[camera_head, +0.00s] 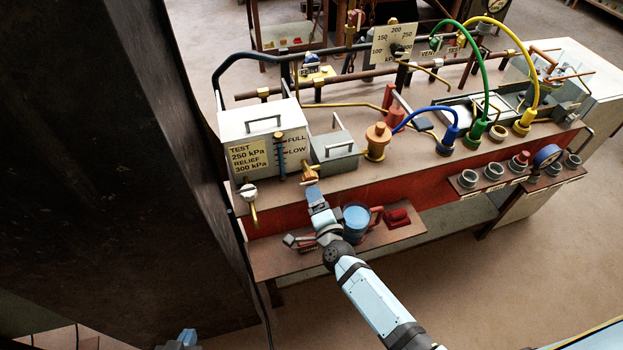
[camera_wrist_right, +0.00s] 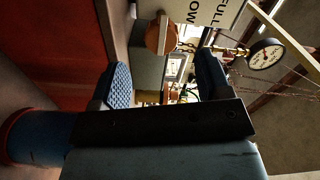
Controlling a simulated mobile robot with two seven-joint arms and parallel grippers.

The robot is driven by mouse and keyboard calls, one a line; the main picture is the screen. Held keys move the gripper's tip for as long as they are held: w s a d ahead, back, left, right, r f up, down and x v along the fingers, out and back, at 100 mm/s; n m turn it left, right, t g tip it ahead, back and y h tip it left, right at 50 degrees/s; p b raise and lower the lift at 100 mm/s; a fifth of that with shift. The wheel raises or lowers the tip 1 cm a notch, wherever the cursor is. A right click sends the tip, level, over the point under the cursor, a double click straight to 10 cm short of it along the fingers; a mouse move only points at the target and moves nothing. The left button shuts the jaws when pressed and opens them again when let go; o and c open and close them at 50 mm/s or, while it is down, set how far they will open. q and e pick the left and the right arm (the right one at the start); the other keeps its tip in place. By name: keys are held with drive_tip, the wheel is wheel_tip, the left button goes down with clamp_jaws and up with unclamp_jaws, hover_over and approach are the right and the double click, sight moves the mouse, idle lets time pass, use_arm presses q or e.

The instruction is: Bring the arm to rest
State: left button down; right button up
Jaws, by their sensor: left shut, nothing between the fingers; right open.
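My right arm reaches up to the bench front in the head view. Its gripper (camera_head: 314,194) is just below a brass-and-orange valve knob (camera_head: 310,177) on the white test box (camera_head: 262,140). In the right wrist view the gripper (camera_wrist_right: 160,82) is open, its two blue fingers apart with nothing held between them. The round orange knob (camera_wrist_right: 161,34) shows beyond the gap, and I cannot tell if a finger touches it. My left gripper (camera_head: 184,338) shows only in part at the bottom left of the head view, low and away from the bench.
A blue mug (camera_head: 356,218) and red blocks (camera_head: 397,217) stand on the low shelf (camera_head: 385,241) close to my right wrist. Blue, green and yellow hoses arch over the bench top. A large dark panel (camera_head: 110,150) fills the left. The floor at lower right is clear.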

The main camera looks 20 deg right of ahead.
drive_tip(key=s+d+f+n+g, duration=0.1)
drive_tip(key=s+n+g, duration=0.1)
drive_tip(key=s+n, duration=0.3)
drive_tip(key=s+d+f+n+g+y, duration=0.1)
drive_tip(key=s+d+n+g, duration=0.1)
drive_tip(key=s+n, duration=0.4)
drive_tip(key=s+d+f+n+g+y, duration=0.1)
drive_tip(key=s+n, duration=0.4)
drive_tip(key=s, duration=0.9)
drive_tip(key=shift+d+f+n+g, duration=0.4)
drive_tip(key=shift+d+f+g, duration=0.2)
drive_tip(key=shift+g, duration=0.5)
